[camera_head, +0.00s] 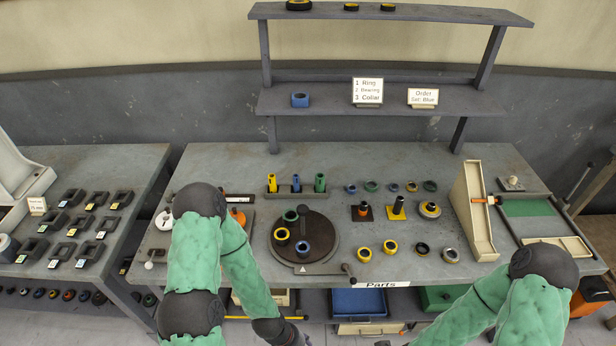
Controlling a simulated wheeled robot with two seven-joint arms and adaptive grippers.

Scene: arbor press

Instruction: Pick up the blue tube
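The blue tube (296,184) stands upright in a small grey rack (284,191) at the back left of the bench. A yellow tube (272,182) is to its left and a green tube (320,182) to its right. My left gripper (299,341) is at the bottom edge, mostly cut off, in front of the bench and well away from the tube. My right gripper (384,343) shows only as a dark sliver at the bottom edge, also far from the tube. Whether either gripper is open or shut is hidden.
A round dark turntable (325,237) with rings stands in front of the rack. A cream upright panel (470,215) stands further right. A shelf (450,99) rises behind.

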